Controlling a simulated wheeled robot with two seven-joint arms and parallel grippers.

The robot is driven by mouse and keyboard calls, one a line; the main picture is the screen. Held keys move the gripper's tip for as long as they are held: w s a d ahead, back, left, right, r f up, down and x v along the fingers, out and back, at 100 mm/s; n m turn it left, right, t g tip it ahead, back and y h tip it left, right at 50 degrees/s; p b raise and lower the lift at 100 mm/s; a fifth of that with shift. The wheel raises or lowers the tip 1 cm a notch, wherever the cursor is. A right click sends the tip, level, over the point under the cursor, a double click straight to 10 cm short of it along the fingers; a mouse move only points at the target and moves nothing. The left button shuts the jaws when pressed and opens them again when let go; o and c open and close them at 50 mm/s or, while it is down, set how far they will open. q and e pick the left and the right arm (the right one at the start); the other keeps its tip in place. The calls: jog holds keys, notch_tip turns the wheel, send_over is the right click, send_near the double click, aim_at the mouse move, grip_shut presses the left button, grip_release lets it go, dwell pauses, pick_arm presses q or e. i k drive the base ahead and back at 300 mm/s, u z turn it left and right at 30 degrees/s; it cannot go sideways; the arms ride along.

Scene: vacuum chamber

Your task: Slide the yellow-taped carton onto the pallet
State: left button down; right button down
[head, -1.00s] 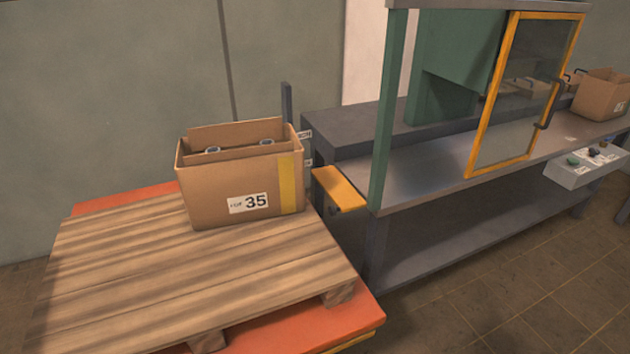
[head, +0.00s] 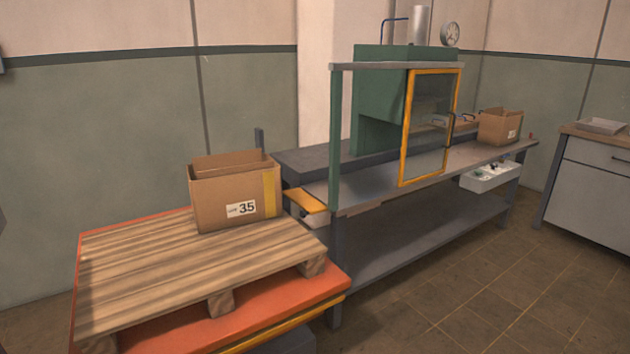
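The carton with a yellow tape strip (head: 225,190) stands upright on the wooden pallet, at its back right corner beside the bench. Its top is open and its front label reads 35. The pallet (head: 150,275) lies on an orange platform (head: 310,287), and most of its slatted top is bare. Neither of my grippers shows in the head view.
A grey bench (head: 400,170) with a yellow-framed door (head: 404,150) and a green housing (head: 375,110) stands right of the pallet. A yellow flap (head: 305,200) juts toward the carton. Another carton (head: 500,127) sits at the bench's far end. Open floor (head: 450,290) lies in front.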

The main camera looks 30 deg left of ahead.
aim_at(219, 203)
jog(key=z, duration=0.4)
jog(key=i, duration=2.1)
jog(key=u, duration=0.35)
jog(key=i, duration=1.4)
jog(key=u, duration=1.9)
jog(key=i, duration=0.65)
jog(key=u, duration=0.5)
